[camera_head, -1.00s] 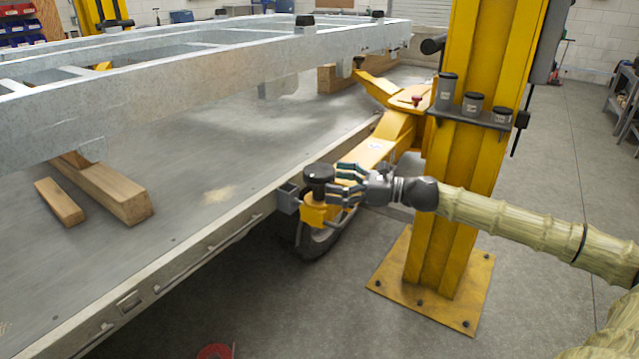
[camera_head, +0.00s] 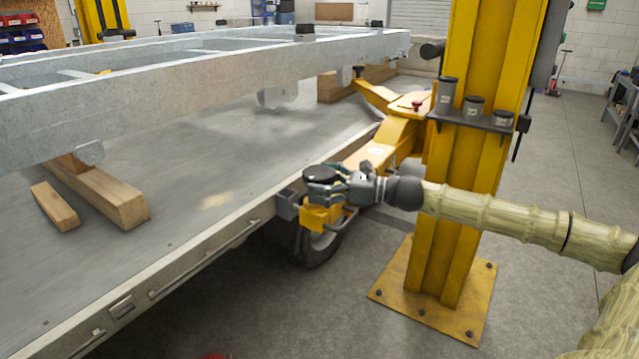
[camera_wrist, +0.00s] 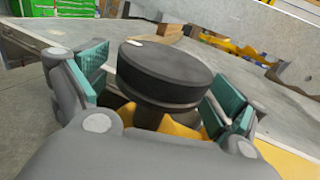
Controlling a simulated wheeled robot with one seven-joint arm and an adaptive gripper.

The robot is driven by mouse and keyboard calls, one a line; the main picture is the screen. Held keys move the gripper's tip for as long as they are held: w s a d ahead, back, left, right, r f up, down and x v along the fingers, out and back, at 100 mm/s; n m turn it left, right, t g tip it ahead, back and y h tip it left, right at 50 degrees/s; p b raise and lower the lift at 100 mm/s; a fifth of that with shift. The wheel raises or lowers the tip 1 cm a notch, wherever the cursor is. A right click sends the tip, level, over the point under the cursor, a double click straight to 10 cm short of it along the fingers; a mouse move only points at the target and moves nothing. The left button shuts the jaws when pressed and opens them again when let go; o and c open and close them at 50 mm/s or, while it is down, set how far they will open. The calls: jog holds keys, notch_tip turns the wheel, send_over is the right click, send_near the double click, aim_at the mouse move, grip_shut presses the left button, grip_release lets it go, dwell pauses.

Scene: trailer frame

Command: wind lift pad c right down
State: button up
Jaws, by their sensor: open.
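The lift pad (camera_head: 322,172) is a black round disc on a short stem at the end of a yellow lift arm (camera_head: 375,152), beside the flatbed's edge. A small light mark shows on its top in the wrist view (camera_wrist: 165,70). My gripper (camera_head: 340,182) is level with the pad, coming from the right. Its teal-faced fingers stand open on either side of the pad in the wrist view, with visible gaps. The pad's stem and the yellow holder (camera_wrist: 180,128) below it are partly hidden by my gripper.
The yellow lift post (camera_head: 465,170) stands close behind my arm, with a shelf of grey adapters (camera_head: 473,107). The flatbed deck (camera_head: 200,170) carries a galvanised frame (camera_head: 200,85) and wooden blocks (camera_head: 110,195). A wheel (camera_head: 322,245) sits below the pad. Floor at the right is open.

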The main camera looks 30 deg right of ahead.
jog(key=c, duration=1)
jog(key=shift+c, duration=0.2)
jog(key=shift+f+m+t+h+b, duration=0.15)
jog(key=shift+m+t+h+b, duration=0.15)
jog(key=shift+m+t+h, duration=0.25)
jog(key=shift+m+t+h+b, duration=0.75)
jog(key=shift+m+h+b, duration=0.2)
jog(key=shift+h, duration=0.5)
jog(key=shift+a, duration=0.1)
